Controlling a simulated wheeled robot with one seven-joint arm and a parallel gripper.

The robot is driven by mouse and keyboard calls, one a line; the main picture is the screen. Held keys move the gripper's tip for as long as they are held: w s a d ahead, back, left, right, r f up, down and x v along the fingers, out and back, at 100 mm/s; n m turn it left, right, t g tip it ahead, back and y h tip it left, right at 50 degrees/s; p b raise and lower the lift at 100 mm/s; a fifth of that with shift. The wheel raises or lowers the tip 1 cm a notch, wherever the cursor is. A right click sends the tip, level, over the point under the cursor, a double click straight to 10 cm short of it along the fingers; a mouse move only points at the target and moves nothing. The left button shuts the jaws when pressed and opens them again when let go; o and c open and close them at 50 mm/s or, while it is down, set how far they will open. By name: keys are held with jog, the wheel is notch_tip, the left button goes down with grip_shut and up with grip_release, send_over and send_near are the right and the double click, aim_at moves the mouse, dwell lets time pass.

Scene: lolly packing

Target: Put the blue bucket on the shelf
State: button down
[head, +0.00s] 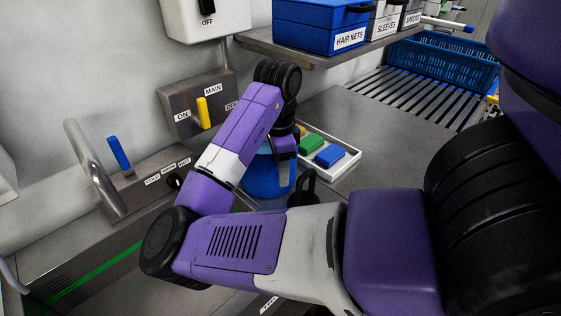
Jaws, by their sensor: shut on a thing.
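The blue bucket (262,178) is at the middle of the view, low over the steel counter beside the tray of coloured blocks. My arm hides much of it. My gripper (284,174) points down at the bucket's right side and is shut on it; the fingertips are hard to make out. I cannot tell whether the bucket touches the counter. The steel shelf (300,60) is above and behind, with its front edge in view.
A blue "HAIR NETS" box (318,24), a "SLEEVES" box (384,22) and an "APRONS" box (411,14) fill the visible shelf. A white tray (345,168) holds green and blue blocks. A switch panel (180,108), a sink tap (95,170) and a blue crate (445,60) stand around.

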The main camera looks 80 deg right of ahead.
jog(key=shift+d+f, duration=0.1)
dwell(0.3)
jog(key=c, duration=0.7)
grip_release()
jog(key=shift+f, duration=0.1)
jog(key=r, duration=1.2)
jog(key=shift+a+r, duration=0.1)
jog(key=shift+a, duration=0.2)
